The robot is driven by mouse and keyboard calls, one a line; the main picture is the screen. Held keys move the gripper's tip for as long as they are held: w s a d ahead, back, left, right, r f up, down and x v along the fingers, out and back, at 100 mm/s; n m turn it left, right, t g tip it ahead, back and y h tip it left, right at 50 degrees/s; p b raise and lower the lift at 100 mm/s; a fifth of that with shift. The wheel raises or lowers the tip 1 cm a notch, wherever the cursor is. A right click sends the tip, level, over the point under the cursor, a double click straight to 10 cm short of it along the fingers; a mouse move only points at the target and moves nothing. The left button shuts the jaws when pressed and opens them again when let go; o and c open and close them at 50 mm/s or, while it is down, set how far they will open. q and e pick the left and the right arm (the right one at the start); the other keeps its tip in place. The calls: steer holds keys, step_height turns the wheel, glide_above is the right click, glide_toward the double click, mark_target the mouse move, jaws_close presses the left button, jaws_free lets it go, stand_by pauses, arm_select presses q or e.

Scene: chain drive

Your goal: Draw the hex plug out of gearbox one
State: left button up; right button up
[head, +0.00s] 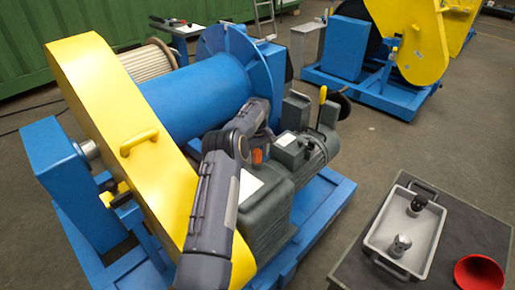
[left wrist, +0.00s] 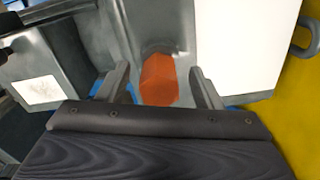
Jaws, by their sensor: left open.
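The orange hex plug (left wrist: 158,80) sits in the grey housing of the gearbox (left wrist: 180,38) in the left wrist view. In the head view the plug (head: 257,156) shows as a small orange patch beside my left arm, above the grey gearbox (head: 265,212). My left gripper (left wrist: 160,88) is open, with one finger on each side of the plug. Gaps show between the fingers and the plug. In the head view the left gripper is largely hidden by its own arm. My right gripper is not in view.
A yellow chain guard (head: 120,130) and blue drum (head: 205,92) stand left of the gearbox. A grey motor (head: 310,155) is close on the right. A tray (head: 428,240) with two small metal parts and a red bowl (head: 480,272) rest on a dark table (head: 350,265).

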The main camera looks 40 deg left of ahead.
arm_select(q)
steer(key=shift+f, duration=0.4)
steer(key=c, duration=1.1)
steer(key=shift+o, duration=0.2)
steer(key=shift+r+p, duration=3.05)
steer(key=shift+r, duration=1.5)
